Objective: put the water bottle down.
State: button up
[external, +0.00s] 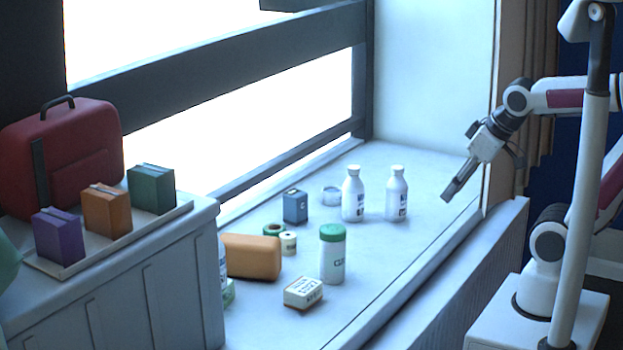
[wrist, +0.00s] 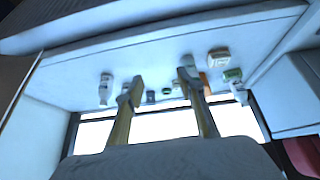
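Two white capped bottles stand upright side by side on the window ledge in the external view, a left one (external: 353,197) and a right one (external: 397,196). Their labels are too small to read surely, so I cannot tell which is the water bottle. One white bottle (wrist: 105,90) shows left of the fingers in the wrist view. My gripper (external: 448,194) is right of both bottles, apart from them and pointing down-left. In the wrist view its fingers (wrist: 160,87) are spread with nothing held between them. The fingers hide part of the ledge.
A green-capped white canister (external: 333,258), an orange pouch (external: 253,257), a small white box (external: 303,292) and a blue box (external: 295,206) stand on the ledge (external: 420,240). A grey cabinet (external: 130,290) bounds it at left. The ledge's right front is clear.

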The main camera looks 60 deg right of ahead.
jog(key=s, duration=0.3)
jog(key=shift+a+f+g, duration=0.2)
jog(key=shift+f+g, duration=0.1)
